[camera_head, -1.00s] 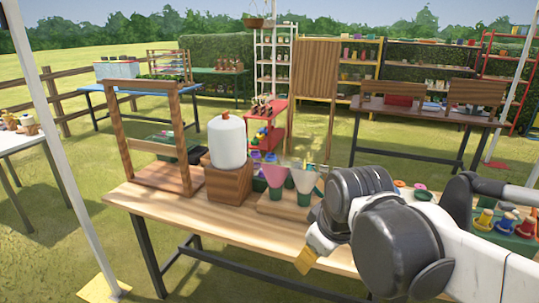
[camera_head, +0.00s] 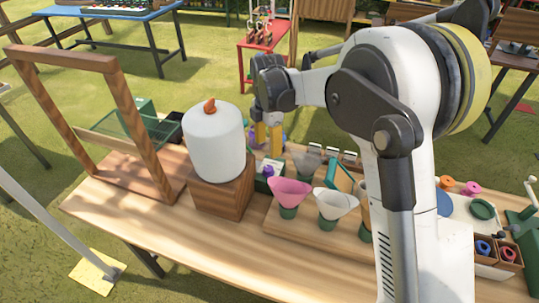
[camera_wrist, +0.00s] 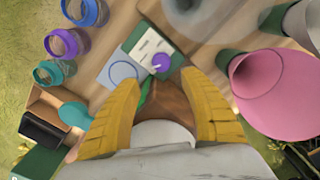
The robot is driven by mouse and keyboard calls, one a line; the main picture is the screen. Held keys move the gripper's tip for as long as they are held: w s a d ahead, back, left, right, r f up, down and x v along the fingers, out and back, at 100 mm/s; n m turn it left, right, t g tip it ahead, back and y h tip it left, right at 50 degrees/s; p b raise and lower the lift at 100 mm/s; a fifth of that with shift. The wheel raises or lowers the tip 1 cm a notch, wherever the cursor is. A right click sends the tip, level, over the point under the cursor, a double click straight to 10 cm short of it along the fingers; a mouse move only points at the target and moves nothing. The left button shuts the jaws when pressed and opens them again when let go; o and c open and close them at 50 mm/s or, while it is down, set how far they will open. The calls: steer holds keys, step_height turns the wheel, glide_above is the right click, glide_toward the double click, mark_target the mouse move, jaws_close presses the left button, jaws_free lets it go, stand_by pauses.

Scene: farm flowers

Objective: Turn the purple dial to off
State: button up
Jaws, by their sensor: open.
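The purple dial (camera_head: 268,170) sits on a small green box with a white panel (camera_head: 272,165), on the wooden table behind the pink cone. In the wrist view the dial (camera_wrist: 159,63) shows a pale pointer mark on the white panel (camera_wrist: 150,45). My gripper (camera_head: 268,140) hangs pointing down above the box, its yellow fingers apart. In the wrist view the gripper (camera_wrist: 165,95) is open and empty, with the dial just beyond and between its fingertips. I see no contact with the dial.
A white tank (camera_head: 214,143) on a wooden block (camera_head: 222,190) stands left of the box. Pink (camera_head: 290,192) and white (camera_head: 335,203) cones stand in front. Several coloured jars (camera_wrist: 68,43) stand close by. The table's front left is clear.

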mark_target(268, 168)
steer(key=f+b, duration=0.1)
steer(key=f, duration=0.4)
steer(key=f+b, duration=0.2)
steer(key=f, duration=0.2)
steer(key=shift+s+f, duration=0.2)
steer(key=shift+f, duration=0.2)
steer(key=shift+c, duration=0.2)
jaws_close()
